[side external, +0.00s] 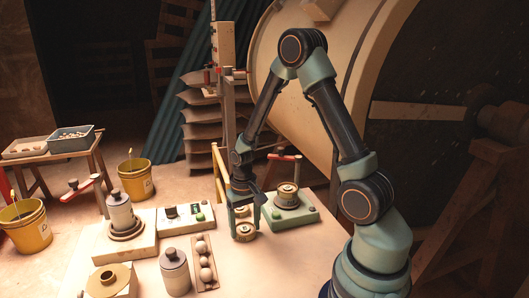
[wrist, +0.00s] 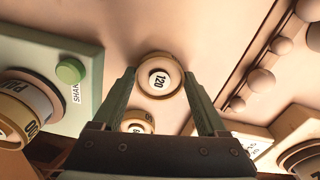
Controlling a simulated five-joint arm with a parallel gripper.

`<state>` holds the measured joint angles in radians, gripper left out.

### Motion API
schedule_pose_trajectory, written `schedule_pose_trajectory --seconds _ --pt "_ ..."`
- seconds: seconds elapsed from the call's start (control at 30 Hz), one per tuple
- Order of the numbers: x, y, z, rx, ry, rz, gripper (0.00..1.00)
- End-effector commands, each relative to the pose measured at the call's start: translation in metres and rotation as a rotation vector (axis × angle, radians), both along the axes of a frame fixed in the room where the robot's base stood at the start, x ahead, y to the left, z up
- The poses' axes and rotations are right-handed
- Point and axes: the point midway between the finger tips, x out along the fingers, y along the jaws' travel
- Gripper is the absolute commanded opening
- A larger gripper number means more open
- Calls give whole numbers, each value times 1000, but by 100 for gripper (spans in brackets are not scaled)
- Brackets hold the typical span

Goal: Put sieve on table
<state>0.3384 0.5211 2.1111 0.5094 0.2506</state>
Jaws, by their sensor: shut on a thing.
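My gripper (side external: 245,228) points down at the light table (side external: 210,285). Its two green fingers are shut on a round brass-rimmed sieve (side external: 245,233) marked 120, which sits between the fingertips at about table height. Whether it touches the table I cannot tell. The wrist view shows this sieve (wrist: 160,78) label up between the fingertips (wrist: 159,76). A second similar brass piece (side external: 241,211) stands just behind it; it is partly hidden by my gripper in the wrist view (wrist: 137,122).
Right of my gripper is the green shaker base (side external: 300,215) with a brass-and-white stack (side external: 287,191) on it. To the left are a rack of round balls (side external: 205,262), a grey lidded jar (side external: 174,270) and a white panel box (side external: 175,218). Bare table lies in front.

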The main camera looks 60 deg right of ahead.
Motion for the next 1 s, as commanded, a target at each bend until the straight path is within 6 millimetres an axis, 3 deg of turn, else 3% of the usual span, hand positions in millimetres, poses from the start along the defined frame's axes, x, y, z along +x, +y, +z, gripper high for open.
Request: schedule_pose_trajectory --seconds 0.33,0.37,0.4,0.77,1.0 --pt "0 0 -3 0 0 0 14" --pt "0 0 -3 0 0 0 87" --pt "0 0 -3 0 0 0 100" --pt "0 0 3 -1 -2 0 100" --pt "1 -1 38 -2 -6 0 100"
